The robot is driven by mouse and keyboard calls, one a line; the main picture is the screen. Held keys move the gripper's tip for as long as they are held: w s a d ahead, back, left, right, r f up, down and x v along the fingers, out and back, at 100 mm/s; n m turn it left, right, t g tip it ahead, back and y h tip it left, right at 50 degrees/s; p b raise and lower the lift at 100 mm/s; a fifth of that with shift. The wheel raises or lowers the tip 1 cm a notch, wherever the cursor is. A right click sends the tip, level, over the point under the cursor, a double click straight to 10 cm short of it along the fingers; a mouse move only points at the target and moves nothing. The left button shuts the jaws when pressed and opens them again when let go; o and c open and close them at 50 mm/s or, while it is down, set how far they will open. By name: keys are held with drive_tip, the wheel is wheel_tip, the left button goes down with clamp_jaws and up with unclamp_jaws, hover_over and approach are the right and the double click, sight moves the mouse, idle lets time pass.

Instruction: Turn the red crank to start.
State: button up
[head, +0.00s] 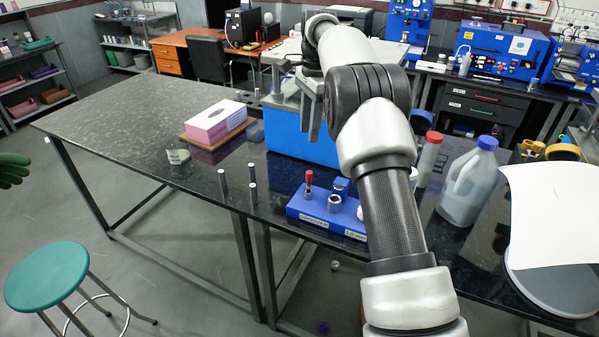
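I cannot make out a red crank for certain. A small upright red-topped piece (309,179) stands in a blue holder (322,212) at the front of the black table; I cannot tell if it is a crank. A large blue machine (287,136) with a pale top stands behind the holder, partly hidden by my arm. My arm reaches over the table toward this machine. My gripper (309,112) seems to be the grey part hanging beside the machine; its fingers are small and partly hidden, so its opening and any contact are unclear.
A pink-white box (216,121), a glass beaker (178,153) and several thin posts stand on the black table (110,115). A blue-capped jug (467,185) and a red-capped tube (429,158) stand right of my arm. The table's left part is clear. A green stool (47,275) stands front left.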

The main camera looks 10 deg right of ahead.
sight(309, 172)
drive_tip(key=shift+h, duration=0.4)
wheel_tip(309, 172, down, 16)
drive_tip(key=shift+d+r+b, duration=0.1)
drive_tip(key=shift+b, duration=0.7)
clamp_jaws()
